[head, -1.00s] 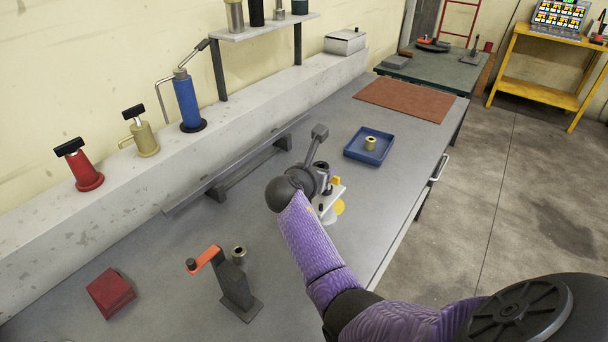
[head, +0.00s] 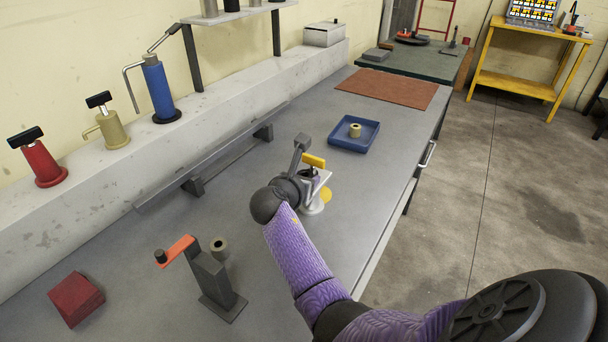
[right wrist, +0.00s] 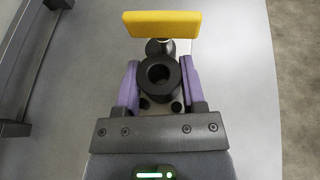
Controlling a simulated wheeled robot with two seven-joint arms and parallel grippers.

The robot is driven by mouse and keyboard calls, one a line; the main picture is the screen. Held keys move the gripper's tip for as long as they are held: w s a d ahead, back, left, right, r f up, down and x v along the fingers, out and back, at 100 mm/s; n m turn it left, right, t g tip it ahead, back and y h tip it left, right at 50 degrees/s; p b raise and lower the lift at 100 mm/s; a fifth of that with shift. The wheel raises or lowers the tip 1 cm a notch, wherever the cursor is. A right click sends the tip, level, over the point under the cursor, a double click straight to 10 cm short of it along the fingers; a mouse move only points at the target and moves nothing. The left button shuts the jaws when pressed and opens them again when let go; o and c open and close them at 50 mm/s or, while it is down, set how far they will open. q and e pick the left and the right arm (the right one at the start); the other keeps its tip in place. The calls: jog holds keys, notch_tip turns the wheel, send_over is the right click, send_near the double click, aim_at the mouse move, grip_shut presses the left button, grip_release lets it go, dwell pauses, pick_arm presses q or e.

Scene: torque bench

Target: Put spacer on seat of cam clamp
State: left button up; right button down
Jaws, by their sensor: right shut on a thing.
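A dark, thick ring with a central hole, the spacer by its look (right wrist: 159,78), is between the purple fingers of my right gripper (right wrist: 160,82), which is shut on it. The cam clamp appears to be the pale fixture (head: 318,195) with a yellow lever (head: 314,160) and a yellow disc at its side. In the right wrist view the yellow lever (right wrist: 162,24) lies just beyond the ring. Pale plate with dark holes shows beneath the fingers. I cannot tell whether the ring touches the seat. In the head view my right gripper (head: 311,180) is at the fixture, partly hidden. My left gripper is not in view.
A black post with an orange lever (head: 210,278) stands nearer, a grey ring (head: 219,247) beside it. A red block (head: 76,299) lies at left. A blue tray (head: 336,143) holds a beige ring (head: 355,130). A rail (head: 225,160) runs along the back.

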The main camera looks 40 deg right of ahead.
jog(key=shift+c, duration=0.5)
grip_release()
jog(key=shift+s+a+r, duration=0.1)
jog(key=shift+a+r, duration=0.05)
jog(key=shift+a, duration=0.1)
pick_arm(q)
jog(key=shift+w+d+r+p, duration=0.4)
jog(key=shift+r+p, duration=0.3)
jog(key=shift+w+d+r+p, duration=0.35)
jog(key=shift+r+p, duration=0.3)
jog(key=shift+p, duration=0.05)
pick_arm(e)
jog(key=shift+v, duration=2.75)
